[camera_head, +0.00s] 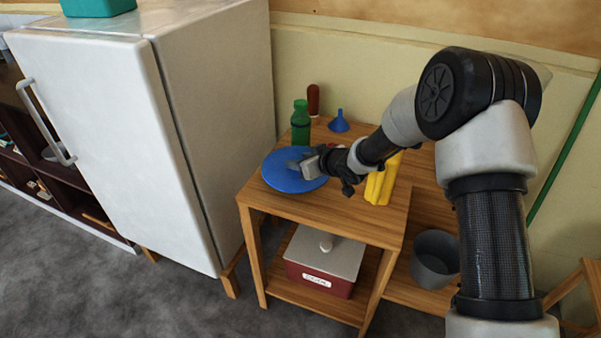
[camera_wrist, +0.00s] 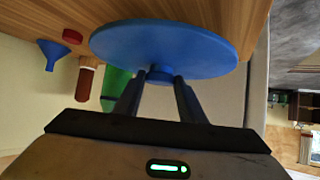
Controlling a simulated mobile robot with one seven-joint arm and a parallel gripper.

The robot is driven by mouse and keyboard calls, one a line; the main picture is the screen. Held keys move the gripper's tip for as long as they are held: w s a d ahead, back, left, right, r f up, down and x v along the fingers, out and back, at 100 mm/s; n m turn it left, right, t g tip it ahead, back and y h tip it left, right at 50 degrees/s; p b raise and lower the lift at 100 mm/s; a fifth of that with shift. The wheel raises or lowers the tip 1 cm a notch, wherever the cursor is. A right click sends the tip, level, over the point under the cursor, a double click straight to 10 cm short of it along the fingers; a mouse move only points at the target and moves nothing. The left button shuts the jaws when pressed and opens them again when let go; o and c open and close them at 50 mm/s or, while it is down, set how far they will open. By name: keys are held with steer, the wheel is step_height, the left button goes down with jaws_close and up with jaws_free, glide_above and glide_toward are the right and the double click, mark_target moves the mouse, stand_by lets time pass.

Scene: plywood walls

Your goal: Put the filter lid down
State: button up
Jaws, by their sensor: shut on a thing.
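The filter lid appears to be the flat round blue disc (camera_head: 283,181) over the front left part of the wooden table (camera_head: 262,203). In the wrist view the blue lid (camera_wrist: 165,45) shows a small round knob, with my gripper's two fingers (camera_wrist: 160,84) on either side of it. My gripper (camera_head: 308,165) is shut on this knob, with the disc held about level. The lid is at or just above the tabletop; I cannot tell whether it touches. My gripper hides part of the disc in the head view.
Behind the lid stand a green bottle (camera_head: 300,124), a brown-red bottle (camera_head: 313,101) and a blue funnel (camera_head: 339,122). Yellow objects (camera_head: 381,183) stand right of the lid. A white fridge (camera_head: 215,110) rises at the left. A red box (camera_head: 318,280) sits on the lower shelf.

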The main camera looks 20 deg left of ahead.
step_height(320, 180, down, 4)
steer(key=shift+a+r+b, duration=0.1)
steer(key=shift+b, duration=0.3)
steer(key=o, duration=1.1)
steer(key=shift+s+d+r, duration=0.1)
steer(key=shift+d+r, duration=0.1)
steer(key=shift+d, duration=0.05)
steer(key=p+v, duration=0.2)
steer(key=v, duration=0.9)
steer(key=shift+s+d+r, duration=0.1)
steer(key=shift+s+r, duration=0.05)
